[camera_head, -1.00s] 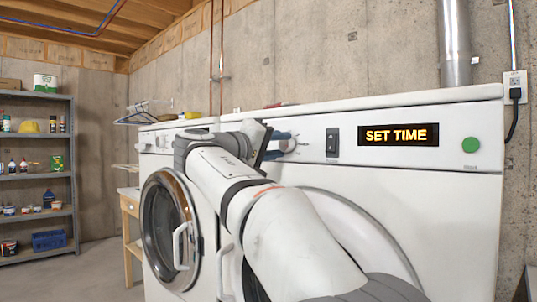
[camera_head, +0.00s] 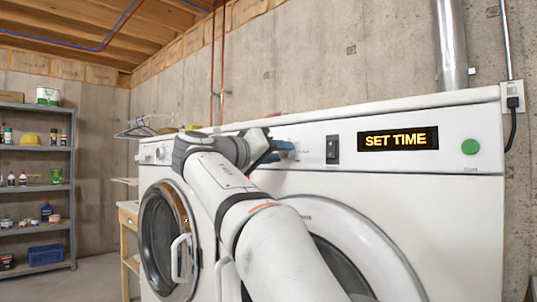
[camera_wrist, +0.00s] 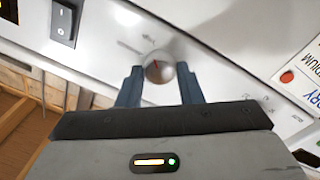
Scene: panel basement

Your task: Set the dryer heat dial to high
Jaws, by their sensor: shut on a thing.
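The dryer (camera_head: 460,200) is the white machine on the right, with a display (camera_head: 398,138) reading SET TIME. In the wrist view a round silver dial (camera_wrist: 160,70) with a red pointer mark sits on its panel. My gripper (camera_wrist: 161,77) is shut on this dial, one blue finger on each side. The red mark points toward the upper left of the wrist view. In the head view my gripper (camera_head: 284,150) is at the panel, left of the rocker switch, and it hides the dial. The heat labels around the dial are too blurred to read.
A black rocker switch (camera_head: 332,146) and a green button (camera_head: 470,147) are on the same panel. A white washer (camera_head: 150,210) with a round door stands to the left. A grey shelf (camera_head: 40,190) stands further left, with clear floor before it.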

